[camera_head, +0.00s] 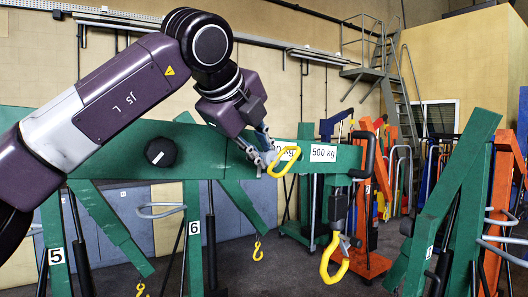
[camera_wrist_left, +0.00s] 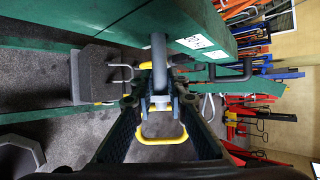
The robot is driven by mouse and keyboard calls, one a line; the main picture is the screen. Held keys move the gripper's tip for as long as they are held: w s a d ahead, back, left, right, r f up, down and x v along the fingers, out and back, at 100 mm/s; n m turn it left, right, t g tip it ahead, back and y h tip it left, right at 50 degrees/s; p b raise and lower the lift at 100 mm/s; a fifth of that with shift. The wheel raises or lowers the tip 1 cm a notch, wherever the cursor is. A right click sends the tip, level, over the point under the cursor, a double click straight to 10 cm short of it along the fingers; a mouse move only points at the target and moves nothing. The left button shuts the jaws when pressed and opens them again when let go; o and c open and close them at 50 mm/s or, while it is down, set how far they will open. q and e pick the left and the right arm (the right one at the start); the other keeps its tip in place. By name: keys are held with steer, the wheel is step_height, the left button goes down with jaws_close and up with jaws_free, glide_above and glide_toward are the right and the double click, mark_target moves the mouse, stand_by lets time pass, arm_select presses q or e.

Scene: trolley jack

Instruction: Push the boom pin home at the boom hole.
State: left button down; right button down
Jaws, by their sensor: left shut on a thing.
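The boom pin has a yellow loop handle (camera_head: 283,163) and a blue-grey shaft, which shows in the left wrist view (camera_wrist_left: 159,62). My left gripper (camera_head: 264,157) is shut on the pin near its handle, in front of the green boom (camera_head: 330,158). In the left wrist view my fingers (camera_wrist_left: 160,102) close on the grey part between shaft and loop. The shaft's far end lies over the boom's edge in that view. The boom hole is not clearly visible, and I cannot tell whether the pin tip is in it. My right gripper is not in view.
A yellow load hook (camera_head: 335,262) hangs from the boom's tip, below a black loop handle (camera_head: 369,150). A black knob (camera_head: 160,152) sticks out of the boom. Other green and orange cranes crowd the right. A metal stair (camera_head: 405,90) stands behind.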

arm_select(q)
steer(key=shift+w+a+r+p, duration=0.1)
steer(key=shift+w+a+p, duration=0.35)
steer(key=shift+w+a, duration=0.35)
steer(key=shift+w+a+r+p, duration=0.1)
steer(key=shift+w+a+p, duration=0.4)
steer(key=shift+w, duration=0.5)
steer(key=c, duration=1.8)
jaws_free()
steer(key=shift+f, duration=0.1)
steer(key=shift+a, duration=0.1)
steer(key=v, duration=1.2)
steer(key=shift+s, duration=0.1)
steer(key=shift+d, duration=0.25)
steer(key=shift+c, duration=0.7)
